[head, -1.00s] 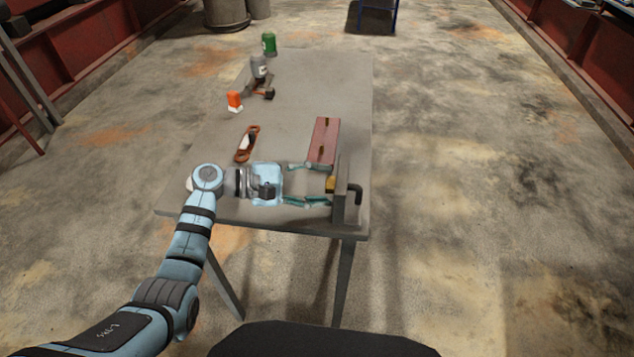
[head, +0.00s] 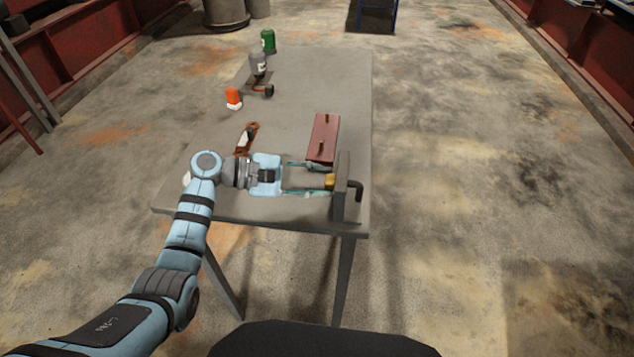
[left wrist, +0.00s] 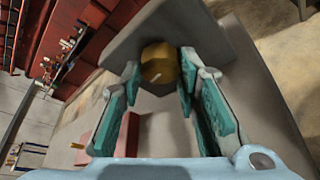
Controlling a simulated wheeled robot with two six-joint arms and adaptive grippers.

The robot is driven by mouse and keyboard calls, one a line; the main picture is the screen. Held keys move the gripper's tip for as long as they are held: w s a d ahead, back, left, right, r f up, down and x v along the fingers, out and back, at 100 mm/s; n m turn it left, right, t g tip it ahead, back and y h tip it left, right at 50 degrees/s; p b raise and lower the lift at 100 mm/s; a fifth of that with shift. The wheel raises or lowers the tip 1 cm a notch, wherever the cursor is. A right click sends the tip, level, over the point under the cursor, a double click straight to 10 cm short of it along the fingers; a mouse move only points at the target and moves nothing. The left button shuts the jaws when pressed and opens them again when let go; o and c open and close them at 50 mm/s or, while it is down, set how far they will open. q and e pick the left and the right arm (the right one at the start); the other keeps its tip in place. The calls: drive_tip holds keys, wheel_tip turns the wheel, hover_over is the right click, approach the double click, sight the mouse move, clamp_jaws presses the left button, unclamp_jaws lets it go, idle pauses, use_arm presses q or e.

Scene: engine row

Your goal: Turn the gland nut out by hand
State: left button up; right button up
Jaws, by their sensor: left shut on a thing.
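The brass-coloured gland nut (head: 330,181) sits at the near face of an upright grey block (head: 342,190) at the table's right front edge. My left gripper (head: 324,180) reaches in from the left and is shut on the nut. In the left wrist view the nut (left wrist: 160,64) lies between the two teal-padded fingers, in front of the grey block (left wrist: 190,30). The exact pad contact is hard to see. My right gripper is not in view.
A red block with brass-coloured pegs (head: 324,137) lies just behind the gripper. A brown tool (head: 246,138), an orange-and-white container (head: 233,98), a grey bottle (head: 258,65) and a green can (head: 268,41) stand farther back on the grey table (head: 335,82). The table's middle is mostly clear.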

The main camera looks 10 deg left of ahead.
use_arm(q)
drive_tip(key=shift+w+n+g+b, duration=0.1)
drive_tip(key=shift+n+g+b, duration=0.6)
drive_tip(key=shift+n+b, duration=0.35)
drive_tip(key=shift+r+n+g+y+b, duration=0.1)
drive_tip(key=shift+n+g+y+b, duration=0.2)
drive_tip(key=shift+n+b, duration=0.45)
drive_tip(key=o, duration=1.2)
drive_tip(key=shift+c, duration=0.2)
drive_tip(key=v, duration=1.2)
drive_tip(key=shift+w, duration=0.1)
